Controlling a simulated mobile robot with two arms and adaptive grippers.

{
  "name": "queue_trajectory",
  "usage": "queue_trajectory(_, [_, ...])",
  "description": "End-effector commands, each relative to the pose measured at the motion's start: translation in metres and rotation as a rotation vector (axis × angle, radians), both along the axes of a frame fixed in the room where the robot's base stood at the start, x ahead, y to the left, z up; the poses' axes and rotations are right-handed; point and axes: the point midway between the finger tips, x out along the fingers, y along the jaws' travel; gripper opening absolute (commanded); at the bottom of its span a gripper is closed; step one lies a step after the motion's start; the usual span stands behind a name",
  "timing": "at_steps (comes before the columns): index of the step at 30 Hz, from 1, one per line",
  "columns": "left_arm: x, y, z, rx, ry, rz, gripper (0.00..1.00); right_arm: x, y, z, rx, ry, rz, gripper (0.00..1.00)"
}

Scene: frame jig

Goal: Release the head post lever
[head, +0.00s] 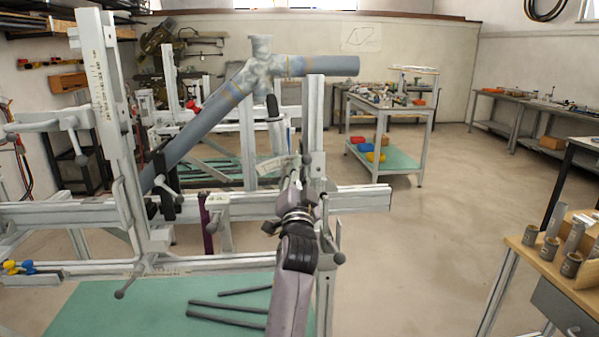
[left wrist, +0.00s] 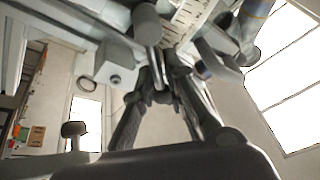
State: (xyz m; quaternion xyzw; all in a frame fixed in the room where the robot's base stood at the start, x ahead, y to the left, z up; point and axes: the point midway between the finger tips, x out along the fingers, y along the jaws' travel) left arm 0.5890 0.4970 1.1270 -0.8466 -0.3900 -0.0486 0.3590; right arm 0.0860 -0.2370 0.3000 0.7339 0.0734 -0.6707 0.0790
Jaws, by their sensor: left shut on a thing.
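The head post (head: 314,120) is a pale upright on the jig, under the grey-blue frame tube (head: 325,66). My left gripper (head: 296,182) is at the post's left side, low down near the horizontal rail. In the left wrist view its dark fingers (left wrist: 160,84) close together on the stem of a grey lever (left wrist: 146,22) with a rounded end. I take this to be the head post lever; in the head view the gripper mostly hides it. My right gripper is not in view.
The horizontal rail (head: 355,199) runs close behind my left gripper. Other clamp handles (head: 75,140) stand at the left. A wooden bench (head: 520,262) with metal cups is at the right. A trolley (head: 390,130) stands farther back. The floor between is clear.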

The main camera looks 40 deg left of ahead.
Motion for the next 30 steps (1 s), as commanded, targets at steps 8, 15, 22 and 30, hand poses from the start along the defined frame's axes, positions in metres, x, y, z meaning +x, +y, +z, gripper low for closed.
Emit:
queue_trajectory(8, [-0.002, 0.001, 0.007, 0.011, -0.009, 0.004, 0.16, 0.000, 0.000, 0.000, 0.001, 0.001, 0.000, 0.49])
queue_trajectory(15, [-0.001, 0.000, 0.003, 0.005, -0.004, 0.002, 0.28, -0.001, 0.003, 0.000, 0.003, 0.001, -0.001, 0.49])
queue_trajectory(22, [-0.001, 0.000, 0.001, 0.002, -0.002, 0.001, 0.28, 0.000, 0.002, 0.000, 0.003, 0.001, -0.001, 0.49])
queue_trajectory(30, [-0.024, -0.022, -0.013, 0.002, 0.000, 0.001, 0.28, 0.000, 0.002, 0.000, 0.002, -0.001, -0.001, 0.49])
